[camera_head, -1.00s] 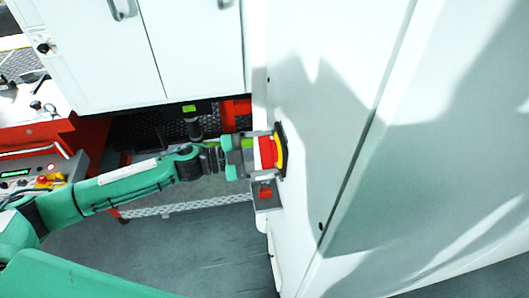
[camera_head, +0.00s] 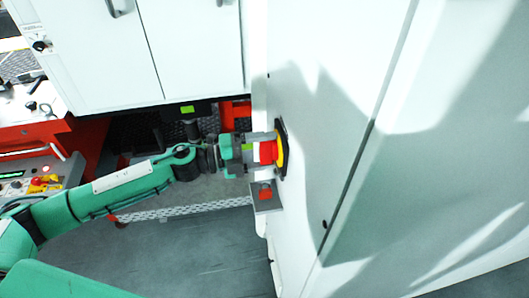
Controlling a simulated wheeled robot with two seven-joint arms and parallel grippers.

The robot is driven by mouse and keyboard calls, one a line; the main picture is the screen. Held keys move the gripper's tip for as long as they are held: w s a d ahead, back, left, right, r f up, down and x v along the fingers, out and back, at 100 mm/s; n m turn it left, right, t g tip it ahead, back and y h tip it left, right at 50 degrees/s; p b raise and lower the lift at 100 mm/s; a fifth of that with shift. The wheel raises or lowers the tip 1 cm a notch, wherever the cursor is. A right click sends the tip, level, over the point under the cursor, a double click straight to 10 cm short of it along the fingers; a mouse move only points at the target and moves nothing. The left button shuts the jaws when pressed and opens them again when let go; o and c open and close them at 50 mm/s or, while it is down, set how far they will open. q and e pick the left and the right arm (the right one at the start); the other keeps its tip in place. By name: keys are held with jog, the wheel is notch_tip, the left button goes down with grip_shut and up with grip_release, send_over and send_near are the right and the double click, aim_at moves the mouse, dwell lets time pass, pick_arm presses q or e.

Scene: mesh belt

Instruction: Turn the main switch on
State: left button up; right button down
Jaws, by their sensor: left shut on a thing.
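The main switch (camera_head: 268,152) is a red rotary handle on a yellow and black plate, mounted on the side of the white cabinet (camera_head: 340,90). My left gripper (camera_head: 260,150) reaches it from the left and is shut on the red handle. The fingers cover part of the handle, so its exact angle is hard to tell. My right gripper is not in view.
A small grey box with a red button (camera_head: 265,191) sits just below the switch. A white cupboard (camera_head: 150,50) stands at the upper left. A control panel (camera_head: 35,180) with buttons is at the far left. The floor (camera_head: 200,250) below my arm is clear.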

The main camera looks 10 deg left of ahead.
pick_arm(q)
jog(key=shift+m, duration=0.3)
dwell(0.4)
jog(key=o, duration=1)
jog(key=shift+b+v, duration=3.25)
jog(key=shift+v, duration=3.65)
